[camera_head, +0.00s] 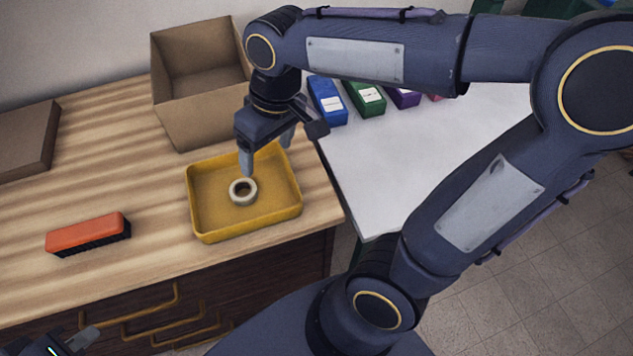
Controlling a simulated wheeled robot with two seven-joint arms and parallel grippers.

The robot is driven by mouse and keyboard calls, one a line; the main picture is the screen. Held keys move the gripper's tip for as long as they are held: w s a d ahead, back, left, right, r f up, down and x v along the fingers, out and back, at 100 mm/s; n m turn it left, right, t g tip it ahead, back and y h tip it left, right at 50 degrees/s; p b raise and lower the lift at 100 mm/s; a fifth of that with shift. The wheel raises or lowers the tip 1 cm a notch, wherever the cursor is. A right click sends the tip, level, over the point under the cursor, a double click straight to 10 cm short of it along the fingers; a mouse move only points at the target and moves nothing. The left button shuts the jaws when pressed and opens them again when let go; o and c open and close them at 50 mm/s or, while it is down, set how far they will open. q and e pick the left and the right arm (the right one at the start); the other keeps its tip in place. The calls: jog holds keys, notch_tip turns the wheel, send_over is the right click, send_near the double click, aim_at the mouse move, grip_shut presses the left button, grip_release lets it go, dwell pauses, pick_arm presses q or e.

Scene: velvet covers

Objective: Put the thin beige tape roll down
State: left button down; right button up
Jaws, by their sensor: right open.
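The thin beige tape roll (241,200) lies flat inside the yellow tray (250,225), a little left of the tray's middle. My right gripper (267,156) is open above the back of the tray, pointing down. One finger is just above and behind the roll, and the other is further right, near the tray's back edge. Nothing shows between the fingers. I cannot tell whether the near finger touches the roll. My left gripper (78,342) shows only in part at the bottom left corner, below the table's front edge, and its opening is unclear.
An open cardboard box (205,115) stands behind the tray. An orange-and-black brush-like block (88,235) lies left on the wooden table (110,190). A brown box (25,140) is at the far left. Blue (327,102), green (364,98) and purple boxes stand on a white table (400,150).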

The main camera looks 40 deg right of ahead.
jog(key=s+d+f+m+t+y, duration=0.1)
jog(key=s+d+m+t, duration=0.1)
jog(key=s, duration=0.3)
jog(key=s+d+f+m+t, duration=0.1)
jog(key=s+m+t, duration=0.1)
jog(key=s, duration=0.4)
jog(key=shift+s+d+f+m+t+y, duration=0.15)
jog(key=shift+d+f+m+t+y, duration=0.15)
jog(key=shift+d+f+y, duration=0.1)
